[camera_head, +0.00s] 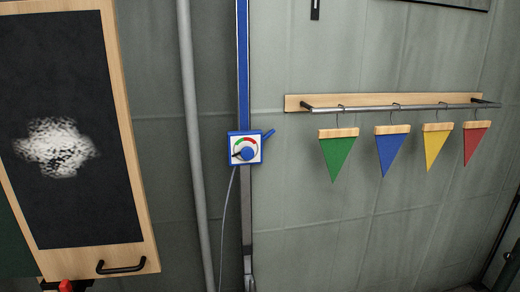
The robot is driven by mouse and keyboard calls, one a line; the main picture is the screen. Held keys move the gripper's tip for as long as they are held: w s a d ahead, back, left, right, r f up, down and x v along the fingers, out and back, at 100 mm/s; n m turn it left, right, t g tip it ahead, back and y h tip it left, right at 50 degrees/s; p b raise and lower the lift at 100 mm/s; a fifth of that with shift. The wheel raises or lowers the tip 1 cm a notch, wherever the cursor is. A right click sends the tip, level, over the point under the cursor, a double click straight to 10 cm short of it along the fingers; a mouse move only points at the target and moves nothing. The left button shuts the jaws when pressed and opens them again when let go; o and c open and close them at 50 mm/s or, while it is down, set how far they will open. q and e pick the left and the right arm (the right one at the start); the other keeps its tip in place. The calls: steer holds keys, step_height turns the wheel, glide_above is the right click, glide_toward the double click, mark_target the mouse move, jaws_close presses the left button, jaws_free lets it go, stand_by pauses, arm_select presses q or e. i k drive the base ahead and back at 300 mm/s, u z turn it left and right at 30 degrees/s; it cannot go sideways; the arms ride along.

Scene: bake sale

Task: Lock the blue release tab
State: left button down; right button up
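A small blue box (232,150) is fixed on a blue vertical strip in the middle of the head view. Its white face carries a green and red arc and a round blue knob (247,154) with a dark pointer toward the left. A blue tab (268,134) sticks out from the box's right side, tilted up to the right. Whether the tab is locked cannot be told at this size. Neither of my grippers can be made out in this view.
A grey pole (189,120) stands just left of the box, and a grey cable hangs below it. A wood-framed blackboard (70,215) with a black handle fills the left. At right, a wall rail (380,107) holds green, blue, yellow and red pennants. The wall below is bare.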

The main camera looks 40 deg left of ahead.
mark_target(272, 131)
steer(key=u, duration=1)
steer(key=k, duration=0.6)
steer(key=z, duration=0.05)
steer(key=i, duration=0.55)
steer(key=u, duration=0.65)
steer(key=i, duration=0.55)
steer(key=u, duration=0.4)
